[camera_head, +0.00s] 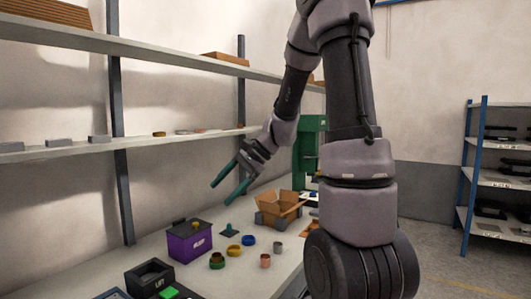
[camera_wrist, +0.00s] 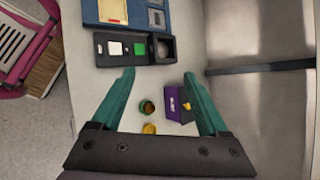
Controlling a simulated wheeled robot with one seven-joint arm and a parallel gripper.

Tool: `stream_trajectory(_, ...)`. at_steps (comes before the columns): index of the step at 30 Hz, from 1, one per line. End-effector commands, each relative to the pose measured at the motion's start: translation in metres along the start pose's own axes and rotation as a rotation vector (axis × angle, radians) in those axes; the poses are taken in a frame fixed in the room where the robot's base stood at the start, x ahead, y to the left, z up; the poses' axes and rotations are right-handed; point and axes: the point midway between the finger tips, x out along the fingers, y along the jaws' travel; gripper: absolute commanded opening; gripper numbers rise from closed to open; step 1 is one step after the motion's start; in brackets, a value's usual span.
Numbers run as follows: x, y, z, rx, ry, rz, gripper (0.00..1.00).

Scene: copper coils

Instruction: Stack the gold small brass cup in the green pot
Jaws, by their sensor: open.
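The green pot (camera_head: 217,260) stands on the workbench in front of the purple box; its inside looks brownish. The gold small brass cup (camera_head: 234,250) stands just behind and to the right of it, apart from it. In the wrist view the green pot (camera_wrist: 147,107) lies between my fingers, and the gold cup (camera_wrist: 149,128) shows just below it, nearer my gripper's base. My gripper (camera_head: 221,193) is open and empty, well above the bench. Its two green fingers also show in the wrist view (camera_wrist: 158,73), spread wide.
The purple box (camera_head: 188,243) stands left of the pot. A blue ring-like piece (camera_head: 248,240), a grey cup (camera_head: 277,248) and a copper cup (camera_head: 265,260) are nearby. A cardboard box (camera_head: 280,209) stands behind, a black bin (camera_head: 149,278) at front left. Shelves (camera_head: 60,151) run along the wall.

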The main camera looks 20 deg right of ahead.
Motion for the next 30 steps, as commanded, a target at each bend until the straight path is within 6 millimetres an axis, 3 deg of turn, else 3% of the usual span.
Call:
stream_trajectory(1,-0.014,0.003,0.017,-0.074,0.039,0.017,0.77)
stream_trajectory(6,-0.051,0.023,0.057,-0.294,0.178,0.081,0.77)
stream_trajectory(15,-0.115,0.064,0.106,-0.652,0.467,0.153,0.77)
stream_trajectory(22,-0.147,0.085,0.122,-0.814,0.631,0.171,0.77)
stream_trajectory(30,-0.153,0.089,0.124,-0.847,0.668,0.176,0.77)
